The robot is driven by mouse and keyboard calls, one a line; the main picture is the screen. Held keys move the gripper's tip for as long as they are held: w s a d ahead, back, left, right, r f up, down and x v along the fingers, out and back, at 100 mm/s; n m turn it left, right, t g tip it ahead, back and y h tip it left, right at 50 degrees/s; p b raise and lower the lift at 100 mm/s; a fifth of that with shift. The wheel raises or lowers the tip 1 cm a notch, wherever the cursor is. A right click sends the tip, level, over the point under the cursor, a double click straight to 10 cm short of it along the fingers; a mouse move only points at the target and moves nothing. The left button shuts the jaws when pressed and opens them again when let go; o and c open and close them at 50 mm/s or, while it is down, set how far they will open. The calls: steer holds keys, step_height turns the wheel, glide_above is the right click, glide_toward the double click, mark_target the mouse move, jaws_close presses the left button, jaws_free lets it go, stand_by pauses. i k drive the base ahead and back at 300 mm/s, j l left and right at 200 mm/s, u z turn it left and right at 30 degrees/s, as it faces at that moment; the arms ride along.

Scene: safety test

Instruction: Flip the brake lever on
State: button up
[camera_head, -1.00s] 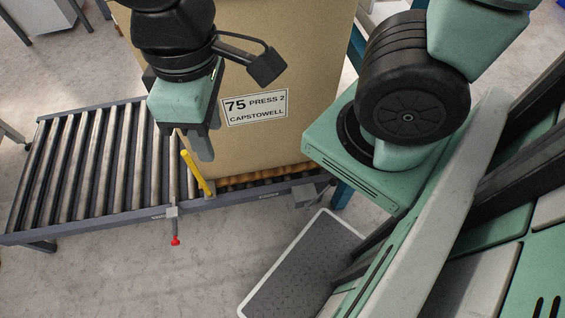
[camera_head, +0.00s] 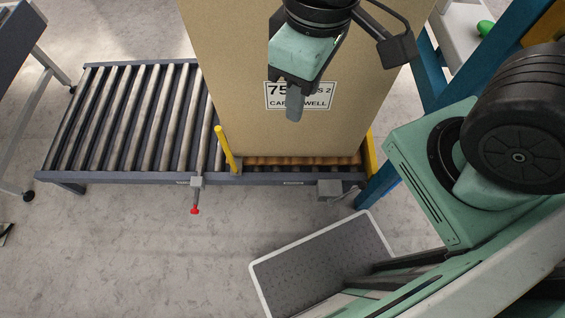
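The brake lever (camera_head: 195,196) hangs from a small grey block on the front rail of the roller conveyor (camera_head: 120,178). It is a thin rod with a red knob at its lower end, pointing down. My gripper (camera_head: 293,108) shows up and to the right of the lever, in front of the label on a large cardboard box (camera_head: 225,60). It is clear of the lever. Its fingers overlap in this view, so I cannot tell how far apart they are. I see nothing held between them.
A yellow post (camera_head: 228,150) rises from the rail just right of the lever. The box, labelled 75, stands on the conveyor's right part beside a yellow stop (camera_head: 370,155). A grey-topped step (camera_head: 315,268) stands on the floor at front. Floor left of it is clear.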

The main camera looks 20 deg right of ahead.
mark_target(362, 185)
steer(key=k+z, duration=0.8)
steer(key=k+l, duration=0.05)
steer(key=k, duration=0.05)
